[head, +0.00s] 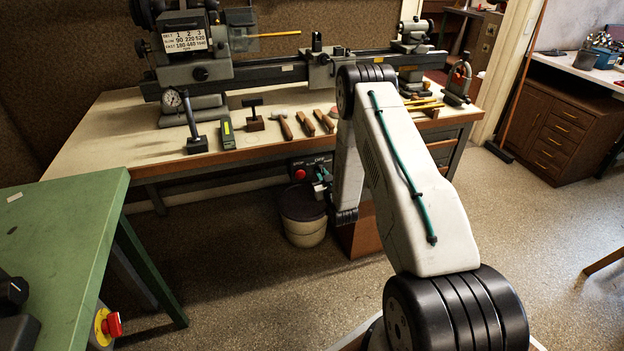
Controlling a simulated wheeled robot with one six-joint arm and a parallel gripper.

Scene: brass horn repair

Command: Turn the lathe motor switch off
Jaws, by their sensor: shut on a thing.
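The lathe motor switch (298,164) is a dark box with a red button (300,174) and small white lettering, mounted below the front edge of the lathe bench. My gripper (321,184) is at the right part of this box, small in the view and partly hidden by my own arm. It is shut on the switch's control there. The control itself is hidden by the jaws, so its position cannot be told. The lathe (290,70) stands along the back of the bench.
Hand tools, including a hammer (280,124), lie on the lathe bench (110,130). A bucket (303,228) stands on the floor below the switch. A green table (65,215) with a red emergency button (113,325) is at left. Floor at right is mostly clear.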

